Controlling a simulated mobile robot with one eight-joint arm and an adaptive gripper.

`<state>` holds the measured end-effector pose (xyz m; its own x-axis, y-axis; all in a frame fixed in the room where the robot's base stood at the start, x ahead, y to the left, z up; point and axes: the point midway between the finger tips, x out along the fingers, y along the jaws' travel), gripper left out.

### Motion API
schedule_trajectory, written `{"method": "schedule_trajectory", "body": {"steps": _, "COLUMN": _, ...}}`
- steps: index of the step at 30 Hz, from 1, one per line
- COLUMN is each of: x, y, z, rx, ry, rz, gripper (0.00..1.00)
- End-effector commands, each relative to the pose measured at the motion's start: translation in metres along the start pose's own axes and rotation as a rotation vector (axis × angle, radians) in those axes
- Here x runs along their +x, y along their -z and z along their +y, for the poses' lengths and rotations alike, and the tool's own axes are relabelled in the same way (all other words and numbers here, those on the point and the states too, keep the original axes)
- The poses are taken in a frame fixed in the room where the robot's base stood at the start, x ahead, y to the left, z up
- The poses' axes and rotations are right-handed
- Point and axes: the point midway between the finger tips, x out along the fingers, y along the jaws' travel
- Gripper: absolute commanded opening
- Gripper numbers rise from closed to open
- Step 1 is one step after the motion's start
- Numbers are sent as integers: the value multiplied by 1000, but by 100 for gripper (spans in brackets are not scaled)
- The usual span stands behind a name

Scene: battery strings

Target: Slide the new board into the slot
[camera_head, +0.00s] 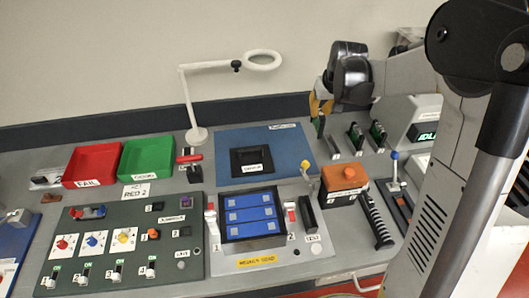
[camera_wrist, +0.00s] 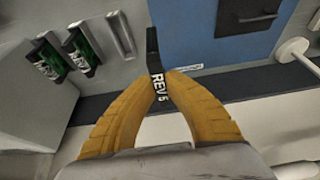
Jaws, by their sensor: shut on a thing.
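My gripper (camera_wrist: 163,84) has its two yellow fingers shut on a dark, thin board (camera_wrist: 153,45) with a white "REV 5" label, seen nearly edge-on. In the head view my gripper (camera_head: 320,104) is at the back of the bench, and the held board (camera_head: 319,125) hangs below it. A narrow grey slot (camera_wrist: 121,35) with no board in it lies beside the held board, to its left in the wrist view. The board is apart from this slot. Whether its lower edge touches the bench cannot be told.
Two green boards (camera_wrist: 47,58) (camera_wrist: 84,47) stand in holders beside the empty slot. A blue mat (camera_head: 226,145) with a black tray (camera_head: 251,161) is on the other side. An orange-topped box (camera_head: 343,180) stands in front. A magnifier lamp (camera_head: 197,135) stands further left.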

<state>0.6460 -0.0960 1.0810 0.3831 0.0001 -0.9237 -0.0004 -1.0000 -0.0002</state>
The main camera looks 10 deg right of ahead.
Motion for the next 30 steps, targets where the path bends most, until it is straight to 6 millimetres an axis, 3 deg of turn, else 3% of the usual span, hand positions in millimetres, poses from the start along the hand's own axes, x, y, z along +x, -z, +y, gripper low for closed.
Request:
{"method": "schedule_trajectory", "body": {"steps": 4, "x": 17, "y": -5, "z": -20, "rx": -5, "ry": 1, "rz": 0, "gripper": 0}}
{"method": "schedule_trajectory", "body": {"steps": 15, "x": 65, "y": -19, "z": -103, "rx": -4, "ry": 1, "rz": 0, "gripper": 0}}
{"method": "schedule_trajectory", "body": {"steps": 22, "x": 75, "y": -22, "z": -116, "rx": 0, "ry": 0, "rz": 0, "gripper": 0}}
{"method": "schedule_trajectory", "body": {"steps": 30, "x": 109, "y": -36, "z": -116, "rx": 0, "ry": 0, "rz": 0, "gripper": 0}}
